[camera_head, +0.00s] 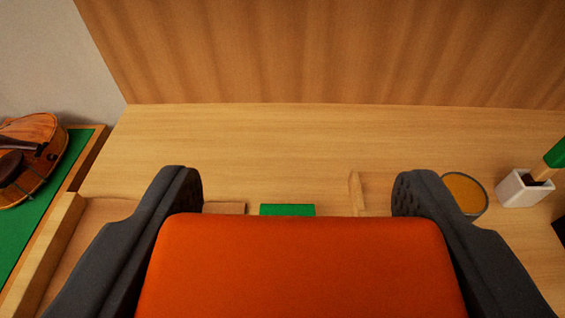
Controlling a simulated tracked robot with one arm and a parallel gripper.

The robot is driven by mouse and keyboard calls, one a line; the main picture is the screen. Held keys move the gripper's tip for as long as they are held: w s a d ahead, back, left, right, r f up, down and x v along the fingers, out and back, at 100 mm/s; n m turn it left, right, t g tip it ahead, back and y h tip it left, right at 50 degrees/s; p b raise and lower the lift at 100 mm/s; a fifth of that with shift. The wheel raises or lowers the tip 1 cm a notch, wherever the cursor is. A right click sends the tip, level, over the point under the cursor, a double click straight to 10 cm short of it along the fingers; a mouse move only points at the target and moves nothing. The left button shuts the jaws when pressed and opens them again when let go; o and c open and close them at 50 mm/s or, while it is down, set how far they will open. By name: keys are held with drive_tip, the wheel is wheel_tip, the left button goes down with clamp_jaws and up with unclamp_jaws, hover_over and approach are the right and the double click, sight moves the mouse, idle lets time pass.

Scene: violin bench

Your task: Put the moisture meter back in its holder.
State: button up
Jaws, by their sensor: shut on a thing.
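My gripper (300,188) is shut on a large orange body (300,265), which I take to be the moisture meter. It fills the lower middle of the view between the two dark fingers, and only its rounded upper part shows. It hides the bench below it. I cannot make out the meter's holder for certain. A small green block or pad (287,210) and low wooden edges show just beyond the orange body, mostly hidden by it.
A violin (30,150) lies on a green mat (35,232) at the left. A wooden-edged tray (105,211) is at lower left. A round amber-filled dish (466,190) and a white pot (522,188) with a green-handled tool stand at right. The bench's back strip is clear before the wooden wall.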

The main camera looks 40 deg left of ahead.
drive_tip(key=shift+s+a+r, duration=0.1)
drive_tip(key=shift+a, duration=0.1)
drive_tip(key=shift+f+b, duration=0.3)
drive_tip(key=shift+f, duration=0.4)
drive_tip(key=shift+f+b, duration=1.8)
drive_tip(key=shift+f, duration=1.55)
drive_tip(key=shift+d+f+b, duration=0.1)
drive_tip(key=shift+f+b, duration=1.05)
drive_tip(key=shift+f, duration=1.25)
drive_tip(key=o, duration=1.7)
drive_tip(key=shift+c, duration=0.2)
drive_tip(key=shift+s, duration=0.1)
drive_tip(key=b+v, duration=0.3)
drive_tip(key=v, duration=1)
drive_tip(key=shift+s+d, duration=0.15)
drive_tip(key=shift+s, duration=0.05)
